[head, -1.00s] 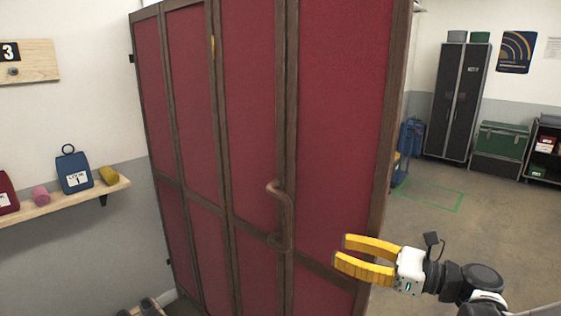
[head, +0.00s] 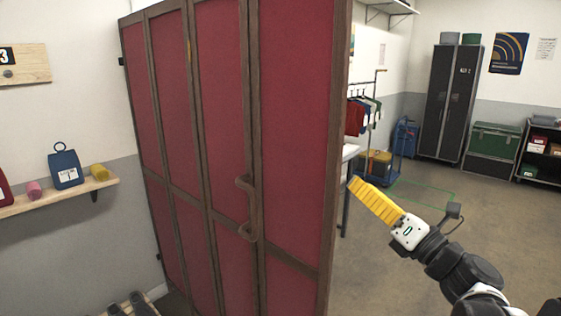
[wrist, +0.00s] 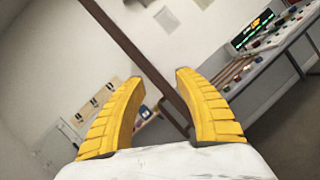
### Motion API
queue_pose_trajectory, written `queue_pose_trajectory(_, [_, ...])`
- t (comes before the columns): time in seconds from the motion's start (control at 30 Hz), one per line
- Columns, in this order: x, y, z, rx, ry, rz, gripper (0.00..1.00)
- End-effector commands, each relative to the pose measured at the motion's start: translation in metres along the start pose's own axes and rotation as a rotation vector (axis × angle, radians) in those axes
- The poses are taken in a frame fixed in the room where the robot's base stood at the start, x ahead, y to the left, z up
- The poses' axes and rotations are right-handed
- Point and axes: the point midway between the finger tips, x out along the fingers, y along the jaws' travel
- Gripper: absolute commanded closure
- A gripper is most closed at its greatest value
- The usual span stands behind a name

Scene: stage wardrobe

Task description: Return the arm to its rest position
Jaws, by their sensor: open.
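My gripper (head: 352,182) is at the right of the head view, with yellow ribbed fingers on a white body. It is raised and points up and to the left, apart from the red folding panel door (head: 300,130). My arm reaches in from the lower right of the head view. The door has dark wooden frames and a curved handle (head: 246,208). The handle is left of my gripper and apart from it.
A wall shelf (head: 100,186) at left holds a blue tagged block (head: 66,168). A dark cabinet (head: 450,105) and green trunk (head: 494,143) stand far right. Floor at right is open.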

Motion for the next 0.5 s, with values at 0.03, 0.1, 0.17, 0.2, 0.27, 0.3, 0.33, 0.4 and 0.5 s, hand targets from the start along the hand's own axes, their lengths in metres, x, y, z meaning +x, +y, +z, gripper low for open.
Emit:
queue_pose_trajectory(0.03, [0.000, 0.001, 0.014, 0.089, -0.057, -0.046, 0.61])
queue_pose_trajectory(0.1, [-0.003, -0.004, 0.035, 0.254, -0.158, -0.126, 0.61])
queue_pose_trajectory(0.17, [-0.011, -0.013, 0.051, 0.431, -0.259, -0.206, 0.61])
queue_pose_trajectory(0.2, [-0.021, -0.020, 0.058, 0.573, -0.336, -0.266, 0.61])
queue_pose_trajectory(0.27, [-0.041, -0.033, 0.060, 0.810, -0.456, -0.365, 0.61])
queue_pose_trajectory(0.3, [-0.058, -0.042, 0.054, 0.976, -0.537, -0.434, 0.61])
queue_pose_trajectory(0.33, [-0.071, -0.048, 0.045, 1.101, -0.595, -0.487, 0.61])
queue_pose_trajectory(0.4, [-0.104, -0.057, 0.014, 1.387, -0.727, -0.620, 0.61])
queue_pose_trajectory(0.5, [-0.153, -0.053, -0.050, 1.756, -0.898, -0.832, 0.61])
